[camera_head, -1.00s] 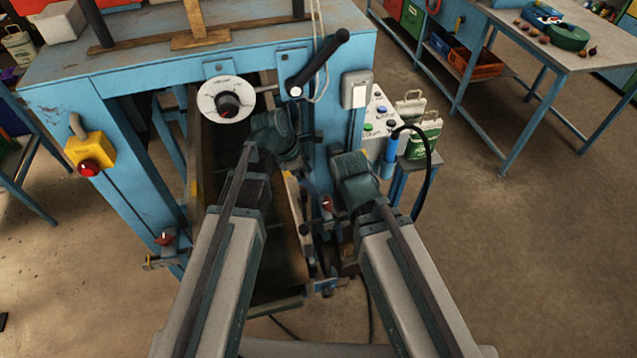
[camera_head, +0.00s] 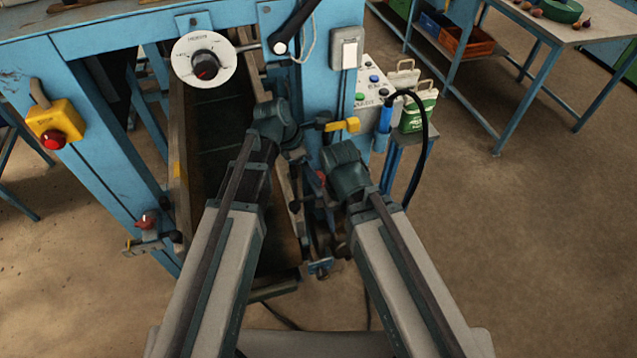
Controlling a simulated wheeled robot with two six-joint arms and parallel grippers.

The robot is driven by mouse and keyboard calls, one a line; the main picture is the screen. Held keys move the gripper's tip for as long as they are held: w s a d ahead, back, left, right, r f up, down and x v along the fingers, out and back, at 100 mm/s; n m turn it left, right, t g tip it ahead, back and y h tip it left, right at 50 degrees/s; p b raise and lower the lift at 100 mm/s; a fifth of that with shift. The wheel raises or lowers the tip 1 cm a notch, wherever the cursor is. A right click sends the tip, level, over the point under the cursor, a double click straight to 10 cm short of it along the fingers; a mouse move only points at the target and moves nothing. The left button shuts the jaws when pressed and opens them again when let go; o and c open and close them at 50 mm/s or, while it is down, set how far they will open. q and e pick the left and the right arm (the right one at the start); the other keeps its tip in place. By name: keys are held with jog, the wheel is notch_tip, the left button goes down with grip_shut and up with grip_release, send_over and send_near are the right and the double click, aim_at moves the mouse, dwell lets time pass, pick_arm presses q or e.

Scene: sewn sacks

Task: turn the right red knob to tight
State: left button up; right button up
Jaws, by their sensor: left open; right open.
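The right red knob (camera_head: 321,179) shows as a small patch of red low on the blue frame's right post, between my two wrists and partly hidden. My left gripper (camera_head: 295,156) hangs just left of and a little above this knob. My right gripper (camera_head: 328,228) is lower, below the knob and under its own wrist. Both grippers are open, and their fingers are small and dark against the fittings. I cannot tell whether either touches the knob. A left red knob (camera_head: 146,221) sits on the left post, away from both arms.
The blue frame (camera_head: 100,48) carries a white dial (camera_head: 204,60), a yellow box with a red button (camera_head: 54,130) and a black crank (camera_head: 295,25). A yellow lever (camera_head: 343,125) juts out beside my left wrist.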

aim_at(318, 174)
pick_arm(q)
jog(key=b+x, duration=0.4)
jog(key=x, duration=0.1)
jog(key=shift+d+f, duration=0.1)
jog(key=shift+f, duration=0.1)
jog(key=c, duration=1.2)
jog(key=shift+w+m+g, duration=0.25)
jog(key=shift+m+g, duration=0.05)
jog(key=shift+m, duration=0.6)
jog(key=shift+c, duration=0.2)
jog(key=shift+m+g, duration=0.5)
jog(key=shift+m, duration=0.9)
jog(key=shift+s, duration=0.1)
jog(key=o, duration=1.2)
jog(key=shift+o, duration=0.2)
jog(key=shift+r, duration=0.1)
